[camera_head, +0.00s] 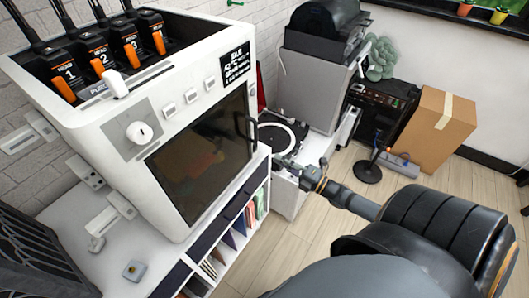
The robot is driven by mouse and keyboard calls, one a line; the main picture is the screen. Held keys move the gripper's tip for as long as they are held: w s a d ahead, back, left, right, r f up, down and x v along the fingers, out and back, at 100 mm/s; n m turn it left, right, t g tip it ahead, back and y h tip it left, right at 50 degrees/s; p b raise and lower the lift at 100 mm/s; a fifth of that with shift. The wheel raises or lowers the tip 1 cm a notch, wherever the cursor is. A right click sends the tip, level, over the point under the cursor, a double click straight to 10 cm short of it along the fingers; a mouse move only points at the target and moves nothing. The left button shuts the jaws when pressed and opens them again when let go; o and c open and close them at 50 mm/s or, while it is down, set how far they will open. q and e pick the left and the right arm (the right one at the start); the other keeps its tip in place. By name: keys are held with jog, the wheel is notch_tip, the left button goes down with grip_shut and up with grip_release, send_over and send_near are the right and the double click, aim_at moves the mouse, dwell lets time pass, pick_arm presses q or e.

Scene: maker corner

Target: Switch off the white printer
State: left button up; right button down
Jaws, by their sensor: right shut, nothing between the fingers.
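The white printer (92,128) stands on the white cabinet at the left, its dark window door (205,155) closed. Above the door are a round white knob (140,133), several small square buttons (190,96) and a black display (236,64) with white text. A white lever-like part (116,84) sticks up at the top front edge. My right gripper (284,163) is shut and empty, to the right of the printer and apart from it, in front of the turntable. My left gripper is not in view.
The white cabinet (110,265) holds books below. A turntable (277,136) is behind my right gripper. A grey cabinet (305,90), a dark amplifier (380,110) and a cardboard box (440,130) stand farther back. The wooden floor (300,245) is partly clear.

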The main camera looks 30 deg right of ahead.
aim_at(257, 145)
jog(key=x, duration=0.6)
jog(key=shift+w+a+b, duration=0.2)
jog(key=shift+w+b, duration=0.1)
jog(key=shift+w, duration=0.05)
jog(key=shift+r, duration=0.1)
jog(key=shift+w+a+r, duration=0.15)
jog(key=shift+w+r, duration=0.05)
jog(key=shift+w, duration=0.15)
jog(key=shift+s, duration=0.1)
jog(key=shift+f, duration=0.1)
